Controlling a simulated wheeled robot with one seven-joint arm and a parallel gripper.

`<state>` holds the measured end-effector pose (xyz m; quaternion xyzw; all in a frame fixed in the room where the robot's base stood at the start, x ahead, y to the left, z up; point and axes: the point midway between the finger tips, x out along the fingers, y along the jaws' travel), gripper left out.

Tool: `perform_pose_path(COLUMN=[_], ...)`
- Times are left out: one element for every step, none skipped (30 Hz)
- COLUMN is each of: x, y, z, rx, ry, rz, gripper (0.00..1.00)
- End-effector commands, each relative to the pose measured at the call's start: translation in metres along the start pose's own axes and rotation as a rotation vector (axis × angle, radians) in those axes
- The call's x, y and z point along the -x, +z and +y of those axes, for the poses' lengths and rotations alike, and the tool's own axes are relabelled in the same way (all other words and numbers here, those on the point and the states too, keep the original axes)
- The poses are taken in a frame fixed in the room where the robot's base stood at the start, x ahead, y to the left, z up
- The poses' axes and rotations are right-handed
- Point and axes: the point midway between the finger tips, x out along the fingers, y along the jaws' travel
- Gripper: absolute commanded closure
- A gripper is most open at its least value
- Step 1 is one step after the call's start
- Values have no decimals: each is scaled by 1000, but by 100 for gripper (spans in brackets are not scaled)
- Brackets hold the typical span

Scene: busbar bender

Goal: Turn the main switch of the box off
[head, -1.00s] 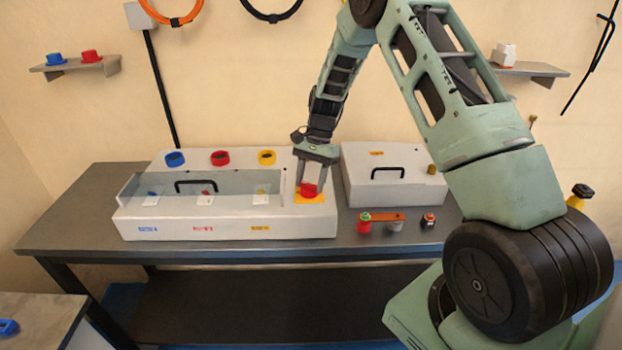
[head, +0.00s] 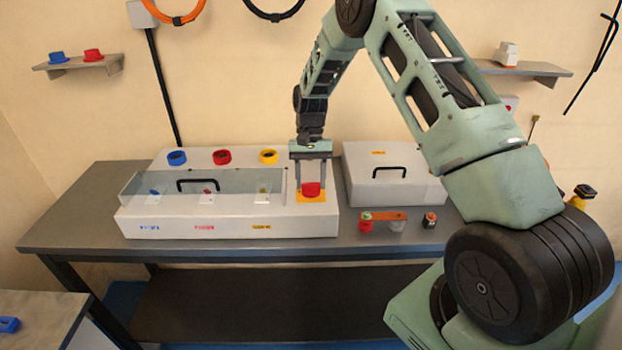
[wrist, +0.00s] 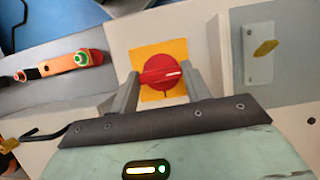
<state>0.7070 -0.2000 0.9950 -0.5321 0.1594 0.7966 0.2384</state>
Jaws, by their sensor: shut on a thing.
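The box (head: 180,225) is a low white case on the dark bench, with a clear window at its front left. Its main switch (head: 311,189) is a red rotary knob on a yellow plate (head: 326,197) at the box's right end. My gripper (head: 311,186) comes down from above with its two fingers on either side of the knob. In the wrist view the red knob (wrist: 163,76) sits between the fingertips, in front of the yellow plate (wrist: 176,48), with a light mark on its handle. My gripper is shut on it.
A second white case with a black handle (head: 388,190) stands close at right. A red-green button (head: 366,220), an orange bar (head: 385,215) and a small dark part (head: 429,220) lie at the bench front. Blue, red and yellow rings (head: 222,156) sit behind the window.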

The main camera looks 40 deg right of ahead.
Motion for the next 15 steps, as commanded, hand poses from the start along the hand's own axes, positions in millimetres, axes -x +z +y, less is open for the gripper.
perform_pose_path(x=[1, 1, 1, 1, 1, 1, 1, 1, 1, 1, 1, 1, 1, 1, 1], y=[0, 0, 0, 0, 0, 0, 0, 0, 0, 0, 0, 0, 0, 0, 0], z=[-1, -1, -1, -1, -1, -1, -1, -1, -1, -1, -1, -1, -1, -1, 0], rx=[5, 6, 7, 7, 7, 7, 6, 6, 6, 6, 6, 6, 6, 5, 5], ry=[1, 1, 1, 1, 1, 1, 1, 1, 1, 1, 1, 1, 1, 1, 1], rz=[0, 0, 0, 0, 0, 0, 0, 0, 0, 0, 0, 0, 0, 0, 0], gripper=[76, 76, 76, 76, 76, 76, 76, 76, 76, 76, 50, 39, 31, 31, 31])
